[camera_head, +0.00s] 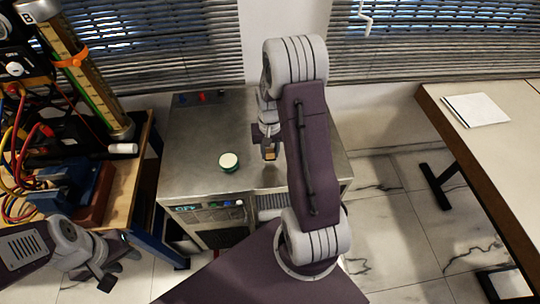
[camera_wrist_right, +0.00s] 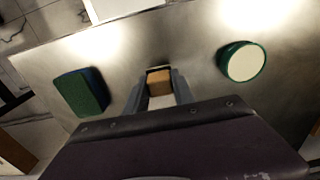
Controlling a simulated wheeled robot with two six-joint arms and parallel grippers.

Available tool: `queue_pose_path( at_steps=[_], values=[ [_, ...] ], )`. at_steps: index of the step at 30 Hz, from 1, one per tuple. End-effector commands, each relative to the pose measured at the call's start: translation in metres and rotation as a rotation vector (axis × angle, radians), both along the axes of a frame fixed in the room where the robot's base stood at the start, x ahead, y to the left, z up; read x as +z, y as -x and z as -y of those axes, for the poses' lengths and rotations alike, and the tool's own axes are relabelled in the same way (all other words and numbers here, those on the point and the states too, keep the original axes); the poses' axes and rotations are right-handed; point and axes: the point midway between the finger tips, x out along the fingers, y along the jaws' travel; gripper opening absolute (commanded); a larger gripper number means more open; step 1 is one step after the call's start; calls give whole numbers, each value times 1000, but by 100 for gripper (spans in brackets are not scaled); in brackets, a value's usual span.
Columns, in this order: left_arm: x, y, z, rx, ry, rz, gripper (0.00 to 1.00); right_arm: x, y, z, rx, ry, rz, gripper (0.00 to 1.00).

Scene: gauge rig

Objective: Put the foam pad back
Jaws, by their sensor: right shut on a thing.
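My right gripper (camera_wrist_right: 160,88) is shut on a small tan-brown block (camera_wrist_right: 159,82), held between its fingers over the metal top. In the head view the right gripper (camera_head: 270,152) is partly behind my arm. A dark green rectangular pad with a bluish edge (camera_wrist_right: 82,92) lies left of the gripper in the right wrist view; my arm seems to hide it in the head view. I cannot tell which of these is the foam pad. My left gripper (camera_head: 108,276) hangs at the lower left, away from the metal top, and its opening is unclear.
A round green container with a cream top (camera_head: 228,162) stands on the metal cabinet (camera_head: 195,130); it also shows in the wrist view (camera_wrist_right: 243,62). A bench with cables and a tall gauge column (camera_head: 85,75) is at left. A table with white paper (camera_head: 475,110) is at right.

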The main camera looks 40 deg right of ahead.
Motion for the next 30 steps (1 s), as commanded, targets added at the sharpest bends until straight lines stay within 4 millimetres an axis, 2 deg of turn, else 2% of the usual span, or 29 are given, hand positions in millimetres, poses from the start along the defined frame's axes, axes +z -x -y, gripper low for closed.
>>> queue_pose_path(
  at_steps=[1, 4, 16, 17, 18, 19, 27, 30],
  values=[
    [0, 0, 0, 0, 0, 0, 36, -11, 2, -1, 0, -3, -7, 0],
    [1, 0, 0, 0, 0, 0, 36, -24, 1, 0, 0, -2, -4, 0],
    [-3, 0, 0, 0, 0, 0, 36, -31, 1, 0, 0, 0, -1, 0],
    [-2, 0, 0, 0, 0, 0, 36, -30, 1, 0, 0, 0, -1, 36],
    [-1, 0, 0, 0, 0, 0, 36, -29, 1, 0, 0, 0, -1, 47],
    [-1, 0, 0, 0, 0, 0, 36, -29, 1, 0, 0, 0, -1, 52],
    [-1, 0, 0, 0, 0, 0, 36, -29, 1, 0, 0, 0, -1, 52],
    [2, 0, 0, 0, 0, 0, 36, -21, 0, 1, 0, 1, 2, 52]
  ],
)
